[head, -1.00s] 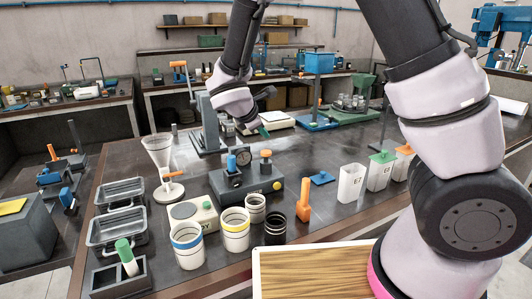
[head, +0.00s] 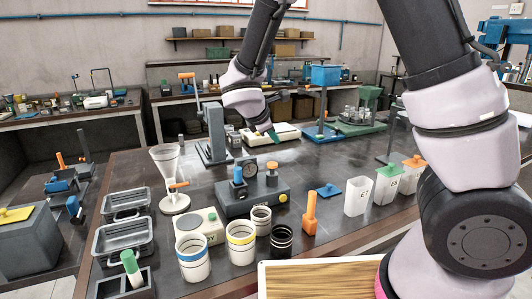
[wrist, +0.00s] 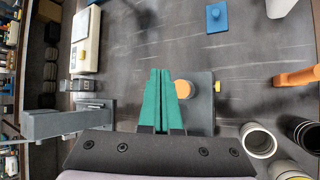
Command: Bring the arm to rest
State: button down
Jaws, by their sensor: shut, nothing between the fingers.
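My gripper (head: 273,137) hangs above the dark bench (head: 325,165), fingertips pointing down. Its green fingers also show in the wrist view (wrist: 158,75), pressed together with nothing between them. It is in the air behind the grey-blue machine (head: 255,197) with a dial and an orange knob. In the wrist view that machine's grey body and orange knob (wrist: 183,88) lie just right of the fingers.
A grey upright stand (head: 214,132) is left of my gripper. Blue-banded (head: 192,258) and yellow-banded (head: 240,242) cups, a black cup (head: 281,240), a funnel stand (head: 170,180) and metal trays (head: 124,236) stand in front. White containers (head: 357,195) are at right.

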jog(key=s+d+r+m+g+y, duration=0.2)
jog(key=s+d+r+m, duration=0.45)
jog(key=d+m, duration=0.2)
jog(key=s+d+r+m+g+y, duration=0.1)
jog(key=s+d+r+m+y, duration=0.2)
jog(key=s+d+r+m, duration=0.45)
jog(key=s+d+r+m+t+y, duration=0.1)
jog(key=s+d+r+m+t, duration=0.1)
jog(key=s+r+m, duration=0.4)
jog(key=shift+s+d+m+t+y, duration=0.35)
jog(key=shift+d+m, duration=0.3)
jog(key=shift+m, duration=0.35)
jog(key=shift+w, duration=0.1)
dwell(0.5)
jog(key=w+a+f+n+g+h, duration=0.1)
jog(key=w+a+f+n+h, duration=0.25)
jog(key=w+n, duration=0.35)
jog(key=w+a+f+n+g+h, duration=0.2)
jog(key=w+f+n, duration=0.3)
jog(key=w+n, duration=0.15)
jog(key=w+a+f+n+t, duration=0.2)
jog(key=w+a+f+n, duration=0.1)
jog(key=a, duration=0.4)
jog(key=w+a+f+n+t+h, duration=0.1)
jog(key=w+a+f+n, duration=0.3)
jog(key=a+n, duration=0.4)
jog(key=shift+f+t, duration=0.35)
jog(key=shift+f, duration=0.35)
